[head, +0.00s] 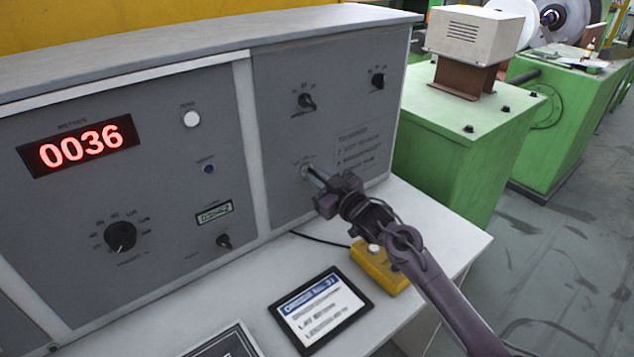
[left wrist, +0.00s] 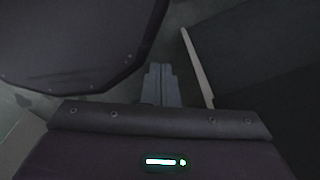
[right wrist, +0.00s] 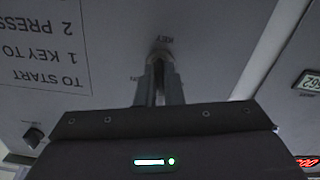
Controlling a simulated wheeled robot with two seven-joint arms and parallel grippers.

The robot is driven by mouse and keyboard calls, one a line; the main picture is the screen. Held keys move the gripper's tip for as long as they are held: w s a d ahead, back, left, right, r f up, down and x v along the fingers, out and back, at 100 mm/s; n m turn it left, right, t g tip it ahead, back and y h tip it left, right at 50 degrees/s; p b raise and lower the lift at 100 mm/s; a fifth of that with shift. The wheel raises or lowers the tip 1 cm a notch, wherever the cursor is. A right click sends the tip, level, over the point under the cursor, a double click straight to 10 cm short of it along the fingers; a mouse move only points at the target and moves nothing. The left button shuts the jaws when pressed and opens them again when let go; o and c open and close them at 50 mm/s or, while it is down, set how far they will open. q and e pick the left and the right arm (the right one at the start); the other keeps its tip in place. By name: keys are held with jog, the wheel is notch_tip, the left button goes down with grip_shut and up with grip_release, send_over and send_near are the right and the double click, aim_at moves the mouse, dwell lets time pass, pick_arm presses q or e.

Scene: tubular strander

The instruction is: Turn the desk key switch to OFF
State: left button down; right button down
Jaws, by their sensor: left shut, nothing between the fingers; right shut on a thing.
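The desk key switch (head: 305,170) is on the right grey panel, left of the printed start text. My right gripper (head: 316,175) reaches it from the front right, its fingers shut on the key. In the right wrist view the two fingertips (right wrist: 158,72) meet at the switch under a "KEY" label. The fingers cover most of the key, so its angle and the switch position cannot be read. My left gripper (left wrist: 160,75) is shut and empty in the left wrist view, away from the panel. It does not show in the head view.
Rotary knobs (head: 306,101) sit above the key switch. A yellow button box (head: 378,268) and a tablet (head: 321,308) lie on the white desk below my right arm. Green machine housings (head: 450,140) stand to the right.

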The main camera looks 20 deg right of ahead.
jog(key=n+b, duration=0.2)
jog(key=n, duration=0.4)
jog(key=shift+b, duration=0.35)
dwell(0.4)
jog(key=c, duration=1.6)
grip_release()
jog(key=shift+o, duration=0.2)
jog(key=shift+s, duration=0.1)
jog(key=b+v, duration=0.1)
jog(key=v, duration=0.6)
jog(key=shift+s+d, duration=0.15)
jog(key=shift+s, duration=0.15)
